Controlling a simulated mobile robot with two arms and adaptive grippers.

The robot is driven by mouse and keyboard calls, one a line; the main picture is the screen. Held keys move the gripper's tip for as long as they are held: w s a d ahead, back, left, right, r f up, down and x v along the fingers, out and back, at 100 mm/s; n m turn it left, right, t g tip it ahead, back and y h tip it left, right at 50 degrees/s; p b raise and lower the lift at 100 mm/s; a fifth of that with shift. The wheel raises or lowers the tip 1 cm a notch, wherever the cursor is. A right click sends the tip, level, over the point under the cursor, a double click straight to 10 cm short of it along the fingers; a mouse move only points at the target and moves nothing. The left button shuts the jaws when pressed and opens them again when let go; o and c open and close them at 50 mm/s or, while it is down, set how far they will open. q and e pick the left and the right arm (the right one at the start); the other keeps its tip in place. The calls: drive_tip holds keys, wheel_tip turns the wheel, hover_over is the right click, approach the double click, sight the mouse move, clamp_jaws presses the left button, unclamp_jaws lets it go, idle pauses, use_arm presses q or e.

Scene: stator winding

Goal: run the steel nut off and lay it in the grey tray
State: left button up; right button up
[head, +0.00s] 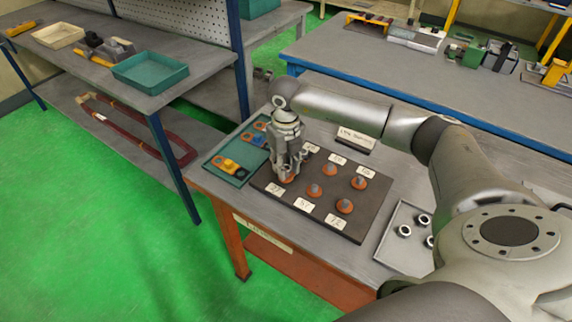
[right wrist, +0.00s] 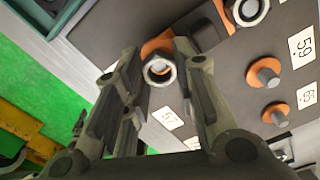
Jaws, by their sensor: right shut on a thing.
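My right gripper (head: 287,178) points down over the left front corner of a dark board (head: 327,221) of orange-based studs. In the right wrist view it (right wrist: 158,62) is shut on a steel nut (right wrist: 159,72), with a finger on each side. An orange base shows beside this nut; I cannot tell whether the nut is still threaded on its stud. A second steel nut (right wrist: 248,9) sits by an orange base at the top of that view. The grey tray (head: 394,250) lies to the right of the board and holds several nuts (head: 404,230). My left gripper is not in view.
Other studs (head: 344,206) with number labels (head: 334,221) stand close to the gripper. A green tray (head: 215,161) with orange, yellow and black parts lies left of the board. A sign (head: 357,137) stands behind it. My right arm spans above the table's right side.

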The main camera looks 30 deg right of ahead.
drive_tip(key=shift+r, duration=0.15)
drive_tip(key=shift+r+p, duration=1.85)
drive_tip(key=shift+r, duration=1.05)
drive_tip(key=shift+a, duration=0.1)
